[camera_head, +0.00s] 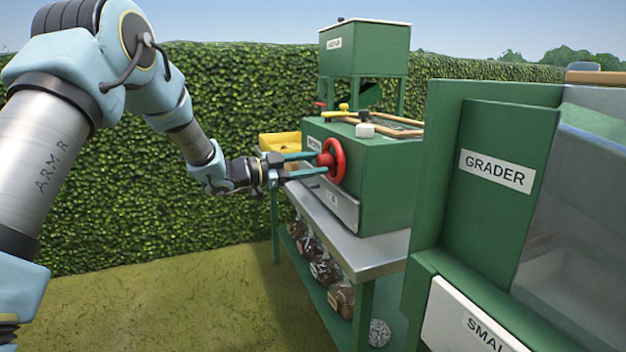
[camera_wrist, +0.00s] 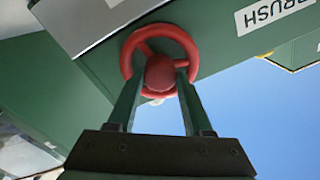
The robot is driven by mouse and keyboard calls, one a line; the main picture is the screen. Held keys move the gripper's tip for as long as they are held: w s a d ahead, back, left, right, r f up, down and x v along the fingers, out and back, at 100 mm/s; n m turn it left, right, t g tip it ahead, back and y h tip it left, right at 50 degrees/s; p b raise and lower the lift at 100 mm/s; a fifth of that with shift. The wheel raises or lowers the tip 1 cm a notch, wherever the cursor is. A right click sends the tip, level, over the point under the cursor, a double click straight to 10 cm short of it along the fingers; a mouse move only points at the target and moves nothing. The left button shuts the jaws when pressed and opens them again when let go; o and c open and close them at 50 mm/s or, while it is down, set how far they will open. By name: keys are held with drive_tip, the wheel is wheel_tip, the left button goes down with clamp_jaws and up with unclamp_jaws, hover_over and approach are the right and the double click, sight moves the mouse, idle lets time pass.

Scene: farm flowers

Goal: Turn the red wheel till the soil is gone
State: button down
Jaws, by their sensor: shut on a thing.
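The red wheel (camera_head: 331,160) is mounted on the side of a green machine box (camera_head: 385,190) on a metal-topped bench. My gripper (camera_head: 322,163) reaches it from the left, its two long fingers level with the wheel's middle. In the wrist view the red wheel (camera_wrist: 160,58) shows its rim and round hub, and my gripper (camera_wrist: 158,78) has its fingertips on either side of the hub, shut on it. The rim passes around the fingertips. No soil can be made out in either view.
A yellow tray (camera_head: 280,142) sits behind my gripper. A green hopper (camera_head: 364,50) stands at the back, and the green grader (camera_head: 495,170) fills the right side. Bagged items (camera_head: 318,262) lie on the bench's lower shelf. Grass to the left is clear.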

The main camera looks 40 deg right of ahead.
drive_tip(key=m+b, duration=0.5)
drive_tip(key=b, duration=0.2)
drive_tip(key=shift+f+m, duration=0.4)
drive_tip(key=m+b, duration=0.5)
drive_tip(key=b, duration=0.2)
drive_tip(key=shift+m+g+b, duration=0.3)
drive_tip(key=shift+b, duration=0.05)
drive_tip(key=m+b, duration=0.5)
drive_tip(key=b, duration=0.2)
drive_tip(key=shift+m, duration=0.3)
drive_tip(key=m+b, duration=0.2)
drive_tip(key=b, duration=0.1)
drive_tip(key=shift+m, duration=0.4)
drive_tip(key=shift+r+m+b, duration=0.2)
drive_tip(key=shift+m+b, duration=0.5)
drive_tip(key=shift+b, duration=0.1)
drive_tip(key=shift+c, duration=1.5)
unclamp_jaws()
drive_tip(key=shift+r, duration=0.1)
